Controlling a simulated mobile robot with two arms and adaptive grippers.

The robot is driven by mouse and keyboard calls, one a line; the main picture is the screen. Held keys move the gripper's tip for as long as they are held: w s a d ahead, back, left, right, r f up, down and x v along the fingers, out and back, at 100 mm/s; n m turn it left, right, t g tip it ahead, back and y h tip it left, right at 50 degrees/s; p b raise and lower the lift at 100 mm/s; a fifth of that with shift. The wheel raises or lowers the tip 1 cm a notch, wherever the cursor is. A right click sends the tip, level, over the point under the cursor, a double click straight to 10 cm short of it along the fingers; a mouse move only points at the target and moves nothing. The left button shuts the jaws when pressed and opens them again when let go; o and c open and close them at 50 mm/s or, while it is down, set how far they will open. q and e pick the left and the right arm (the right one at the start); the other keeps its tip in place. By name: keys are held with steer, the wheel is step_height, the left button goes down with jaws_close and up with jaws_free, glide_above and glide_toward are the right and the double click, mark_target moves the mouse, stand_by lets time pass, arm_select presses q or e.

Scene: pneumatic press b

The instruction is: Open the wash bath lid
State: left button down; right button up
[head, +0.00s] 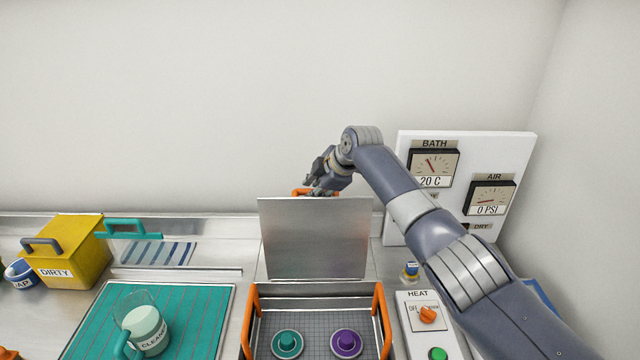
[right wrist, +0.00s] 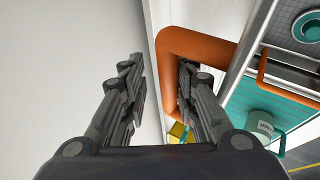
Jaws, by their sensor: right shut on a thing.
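The wash bath lid (head: 315,240) is a grey metal plate. It stands raised, about upright, behind the bath opening. Its orange handle (head: 303,192) shows at the lid's top edge, partly hidden by my right gripper (head: 318,188). My left gripper is in neither view.
A basket with orange handles (head: 380,318) holds a teal part (head: 288,343) and a purple part (head: 346,342). A gauge panel (head: 520,150) and heat control box (head: 415,335) stand right. A yellow DIRTY box (head: 75,235) and cleaner jug (head: 145,325) stand left.

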steer(key=shift+d+f, duration=0.25)
steer(key=shift+f, duration=0.05)
steer(key=shift+d+r, duration=0.1)
steer(key=shift+r, duration=0.3)
steer(key=v, duration=1)
steer(key=shift+r, duration=0.2)
steer(key=shift+s+d+r, duration=0.1)
steer(key=shift+s+r, duration=0.25)
steer(key=shift+r, duration=0.15)
